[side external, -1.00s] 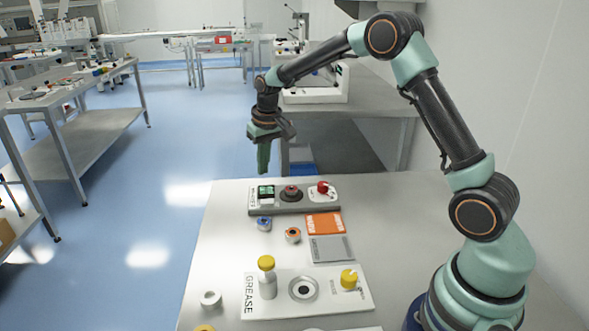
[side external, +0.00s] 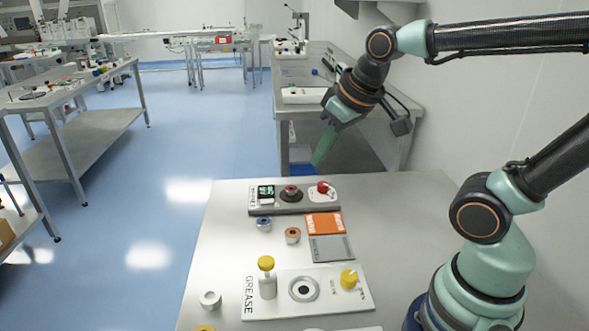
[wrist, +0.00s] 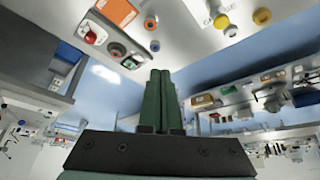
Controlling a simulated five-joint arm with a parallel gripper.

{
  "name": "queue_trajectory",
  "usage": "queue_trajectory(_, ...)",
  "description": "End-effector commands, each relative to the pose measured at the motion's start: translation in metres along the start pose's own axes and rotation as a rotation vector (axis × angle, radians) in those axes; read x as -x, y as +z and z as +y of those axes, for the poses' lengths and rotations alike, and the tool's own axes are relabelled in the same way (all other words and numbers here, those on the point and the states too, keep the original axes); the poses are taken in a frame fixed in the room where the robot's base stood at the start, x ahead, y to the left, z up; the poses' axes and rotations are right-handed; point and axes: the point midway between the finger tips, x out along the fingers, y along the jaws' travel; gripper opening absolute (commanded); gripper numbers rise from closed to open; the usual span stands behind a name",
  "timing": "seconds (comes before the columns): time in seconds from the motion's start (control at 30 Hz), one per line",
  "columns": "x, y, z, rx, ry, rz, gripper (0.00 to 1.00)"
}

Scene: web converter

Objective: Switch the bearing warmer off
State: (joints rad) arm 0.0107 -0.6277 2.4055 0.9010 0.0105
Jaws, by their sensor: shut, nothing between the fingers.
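The bearing warmer (side external: 293,208) is a grey panel at the far end of the bench. My gripper (side external: 318,163) has green fingers, shut and empty. It is tilted, in the air above the red knob in the side picture, apart from it. The wrist view shows the closed fingers (wrist: 160,74) too.
Nearer on the bench are an orange card (side external: 325,223), a grey card (side external: 331,248), a blue-ringed part (side external: 264,224), an orange-ringed part (side external: 293,235), and a white grease panel (side external: 320,303) with yellow-topped items. The bench's left strip is mostly clear.

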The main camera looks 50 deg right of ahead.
Motion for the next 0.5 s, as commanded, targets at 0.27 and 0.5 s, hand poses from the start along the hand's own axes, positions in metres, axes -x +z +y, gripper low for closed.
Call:
queue_trajectory(0.27,0.003,0.021,-0.003,0.021,-0.005,0.029,0.00)
queue_trajectory(0.5,0.003,0.021,-0.003,0.020,-0.005,0.028,0.00)
